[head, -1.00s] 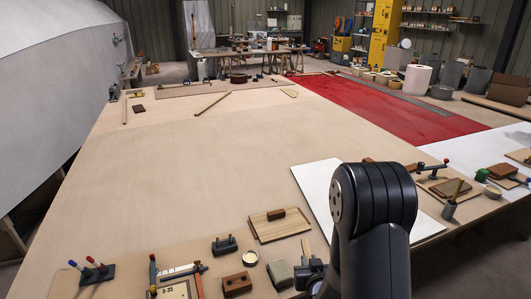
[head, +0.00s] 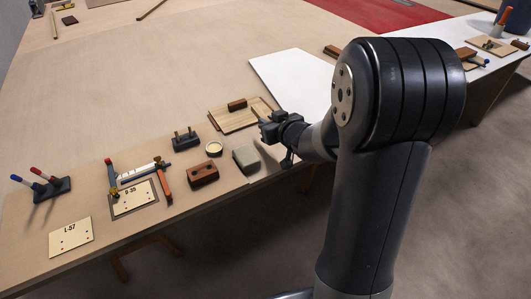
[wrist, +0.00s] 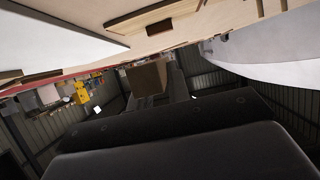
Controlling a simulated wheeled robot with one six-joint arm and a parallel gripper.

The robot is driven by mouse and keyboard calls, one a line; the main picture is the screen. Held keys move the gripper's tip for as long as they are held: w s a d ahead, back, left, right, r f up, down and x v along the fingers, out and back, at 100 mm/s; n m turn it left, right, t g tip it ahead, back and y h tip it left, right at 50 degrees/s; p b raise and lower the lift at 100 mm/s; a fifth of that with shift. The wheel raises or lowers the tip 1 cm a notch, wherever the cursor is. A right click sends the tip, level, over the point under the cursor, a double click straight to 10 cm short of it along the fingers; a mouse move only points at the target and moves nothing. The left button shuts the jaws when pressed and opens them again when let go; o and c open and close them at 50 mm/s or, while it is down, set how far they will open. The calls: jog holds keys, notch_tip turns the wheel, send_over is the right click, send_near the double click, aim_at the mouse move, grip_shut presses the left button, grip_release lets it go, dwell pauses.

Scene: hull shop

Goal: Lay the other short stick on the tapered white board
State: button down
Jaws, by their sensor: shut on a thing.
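My gripper (head: 268,128) is at the front edge of the long table, beside a flat wooden board. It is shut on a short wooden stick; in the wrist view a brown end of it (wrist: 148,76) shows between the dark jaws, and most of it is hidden. A large white board (head: 285,78) lies flat on the table behind my gripper. My arm covers its right part, so I cannot tell its full outline or taper. Another stick (head: 152,9) lies far back on the table, and a further one (head: 54,25) lies at the far left.
Near my gripper are a flat wooden board (head: 222,118) with a brown block on it, a grey block (head: 246,159), a brown block (head: 203,174) and a round tin (head: 214,148). Marked cards and clamps (head: 138,172) lie left. The middle of the table is clear.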

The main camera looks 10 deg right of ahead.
aim_at(269, 152)
jog(key=shift+d, duration=0.1)
notch_tip(269, 152, down, 10)
jog(key=b, duration=0.3)
jog(key=shift+r, duration=0.25)
dwell(0.3)
jog(key=shift+f+b, duration=0.25)
jog(key=shift+b, duration=0.1)
jog(key=c, duration=1.3)
grip_release()
jog(key=shift+c, duration=0.2)
jog(key=shift+r, duration=0.15)
